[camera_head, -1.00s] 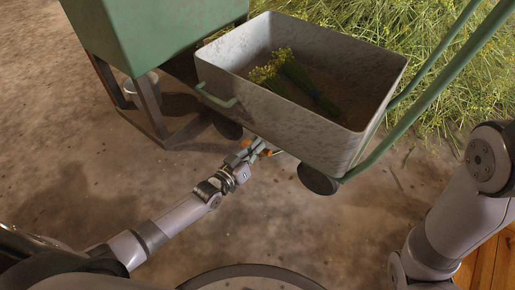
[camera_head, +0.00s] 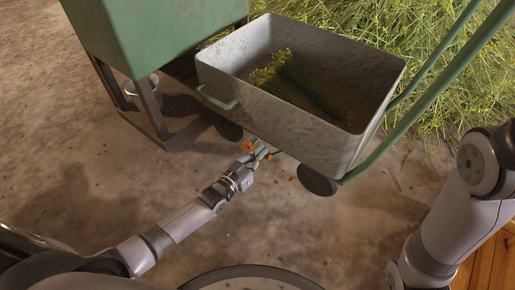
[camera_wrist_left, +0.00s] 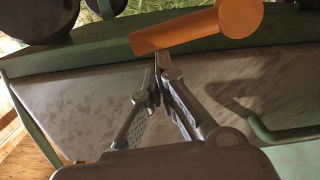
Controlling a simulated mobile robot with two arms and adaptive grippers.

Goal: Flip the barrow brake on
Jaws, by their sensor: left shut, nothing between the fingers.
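The barrow (camera_head: 290,117) has a grey, speckled tub on a green frame with long green handles. Its orange brake lever (camera_wrist_left: 200,28) crosses the top of the left wrist view, against the green frame bar. In the head view orange (camera_head: 248,146) shows below the tub, beside my left gripper (camera_head: 262,151). That gripper is shut and empty, partly under the tub's near edge. In the left wrist view its closed fingertips (camera_wrist_left: 157,70) lie just below the orange lever; I cannot tell if they touch. My right gripper is out of view.
A green box on a dark stand (camera_head: 155,40) is at upper left, with a metal bucket (camera_head: 143,86) beneath. Cut herbs (camera_head: 300,80) lie in the tub. Dark wheels (camera_head: 317,180) are under the barrow. Bare ground is free in front; tall grass grows behind.

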